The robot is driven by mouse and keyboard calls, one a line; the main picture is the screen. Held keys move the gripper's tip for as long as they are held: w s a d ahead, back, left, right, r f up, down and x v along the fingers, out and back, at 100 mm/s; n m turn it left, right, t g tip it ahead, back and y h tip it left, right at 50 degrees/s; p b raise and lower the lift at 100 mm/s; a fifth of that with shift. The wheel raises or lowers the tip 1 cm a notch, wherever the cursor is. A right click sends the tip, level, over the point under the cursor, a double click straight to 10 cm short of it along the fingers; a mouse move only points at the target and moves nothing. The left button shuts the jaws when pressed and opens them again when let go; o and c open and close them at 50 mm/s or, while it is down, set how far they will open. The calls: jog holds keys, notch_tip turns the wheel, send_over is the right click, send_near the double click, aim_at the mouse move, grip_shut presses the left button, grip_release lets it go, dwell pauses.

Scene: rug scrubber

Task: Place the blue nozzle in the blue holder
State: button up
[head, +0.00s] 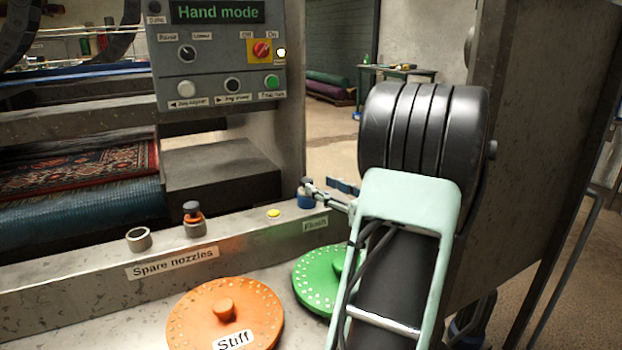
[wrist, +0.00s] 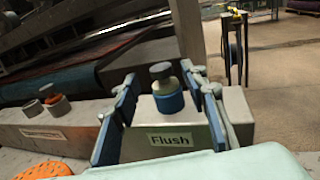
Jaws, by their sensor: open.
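The blue nozzle (wrist: 162,73), with a dark cap and a pale neck, stands upright in the blue holder (wrist: 169,103) on the ledge above the Flush label. In the head view the dark cap of the nozzle (head: 306,181) shows above the blue holder (head: 305,201). The nozzle's lower part is hidden inside the holder. My gripper (wrist: 159,75) is open, with one blue-padded finger on each side of the nozzle and gaps visible. In the head view my gripper (head: 324,189) reaches in from the right at the holder.
An orange-banded nozzle (head: 193,210) stands in a grey holder on the ledge, beside an empty grey holder (head: 138,240). A yellow disc (head: 273,212) lies nearby. Orange (head: 190,320) and green (head: 312,275) round brushes lie in front. A control panel (head: 220,55) rises behind.

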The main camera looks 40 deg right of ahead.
jog(key=s, duration=0.5)
jog(key=shift+a+p, duration=0.15)
jog(key=shift+p, duration=0.15)
